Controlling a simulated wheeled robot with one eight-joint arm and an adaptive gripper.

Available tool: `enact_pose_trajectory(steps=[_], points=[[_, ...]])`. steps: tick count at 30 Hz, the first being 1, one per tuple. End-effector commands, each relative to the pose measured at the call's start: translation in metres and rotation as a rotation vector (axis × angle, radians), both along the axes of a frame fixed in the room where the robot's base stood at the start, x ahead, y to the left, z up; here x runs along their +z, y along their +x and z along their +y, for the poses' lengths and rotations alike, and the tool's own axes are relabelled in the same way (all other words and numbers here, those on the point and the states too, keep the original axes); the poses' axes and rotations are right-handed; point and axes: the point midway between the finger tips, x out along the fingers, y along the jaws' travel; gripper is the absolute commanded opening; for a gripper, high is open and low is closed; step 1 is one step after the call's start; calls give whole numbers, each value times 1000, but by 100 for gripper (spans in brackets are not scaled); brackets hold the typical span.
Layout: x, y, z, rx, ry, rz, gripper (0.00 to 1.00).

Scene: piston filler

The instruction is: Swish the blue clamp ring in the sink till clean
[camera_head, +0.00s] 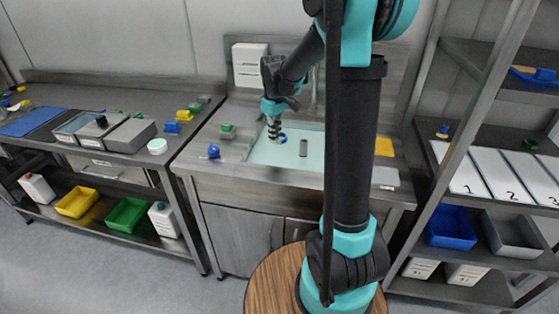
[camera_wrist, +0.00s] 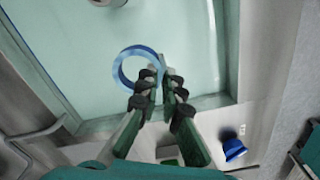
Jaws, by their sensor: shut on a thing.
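The blue clamp ring (camera_wrist: 121,67) is pinched at one side between the fingertips of my gripper (camera_wrist: 163,82) in the wrist view. The rest of the ring sticks out to the left, and its opening faces the camera. In the head view my gripper (camera_head: 274,128) points down over the left part of the sink (camera_head: 270,154), with a bit of the blue ring (camera_head: 283,137) at its tip. The sink holds pale teal water. I cannot tell whether the ring touches the water. No dirt is clear on the ring.
A grey cylinder (camera_head: 303,147) stands in the sink, right of my gripper. A blue part (camera_head: 213,151) and a green part (camera_head: 227,130) sit on the left rim. A yellow item (camera_head: 384,147) lies on the right.

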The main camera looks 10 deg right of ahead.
Motion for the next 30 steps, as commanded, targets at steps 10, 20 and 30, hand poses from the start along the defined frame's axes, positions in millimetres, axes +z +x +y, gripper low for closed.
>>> enact_pose_trajectory(steps=[10,20,30], points=[[1,0,0,0,0,0,0],[22,0,0,0,0,0,0],[40,0,0,0,0,0,0]])
